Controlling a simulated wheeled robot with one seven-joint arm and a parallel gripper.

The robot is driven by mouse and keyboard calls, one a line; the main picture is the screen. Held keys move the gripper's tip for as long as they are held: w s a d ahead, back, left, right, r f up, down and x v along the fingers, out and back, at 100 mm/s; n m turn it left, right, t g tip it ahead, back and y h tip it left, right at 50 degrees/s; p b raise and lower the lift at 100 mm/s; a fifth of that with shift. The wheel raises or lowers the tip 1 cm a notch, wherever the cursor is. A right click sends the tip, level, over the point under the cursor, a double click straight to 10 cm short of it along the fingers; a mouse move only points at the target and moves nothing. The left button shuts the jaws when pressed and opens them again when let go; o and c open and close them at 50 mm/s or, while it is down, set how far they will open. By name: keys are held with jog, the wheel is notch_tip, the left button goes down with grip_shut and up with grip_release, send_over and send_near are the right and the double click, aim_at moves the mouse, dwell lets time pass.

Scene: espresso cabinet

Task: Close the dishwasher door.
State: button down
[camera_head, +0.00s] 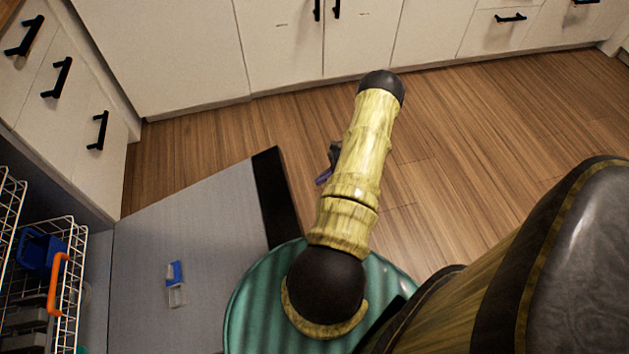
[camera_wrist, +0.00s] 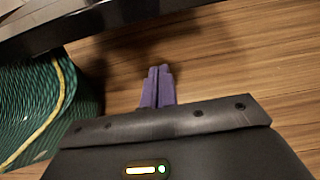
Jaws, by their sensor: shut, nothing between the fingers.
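The dishwasher door (camera_head: 200,215) is folded down open, at the lower left of the head view. Its grey inner face points up and its dark outer end (camera_head: 277,195) is toward the floor's middle. My gripper (camera_head: 323,179) is mostly hidden behind my arm in the head view, just right of the door's dark end. In the wrist view its purple fingers (camera_wrist: 157,86) are together, empty, over the wood floor. A dark edge, probably the door's, crosses the top of the wrist view (camera_wrist: 110,22), beyond the fingertips and apart from them in the picture.
A wire rack (camera_head: 62,262) with a blue item (camera_head: 40,252) and an orange handle (camera_head: 57,283) shows at the left. A small blue and clear piece (camera_head: 175,284) is on the door. White cabinets (camera_head: 170,50) line the back. Wood floor (camera_head: 480,150) is clear at right.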

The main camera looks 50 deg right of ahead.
jog(key=b+x, duration=0.2)
jog(key=x, duration=0.7)
jog(key=r, duration=0.2)
jog(key=a+r, duration=0.1)
jog(key=shift+w+r, duration=0.35)
jog(key=shift+r, duration=0.05)
jog(key=shift+r, duration=0.15)
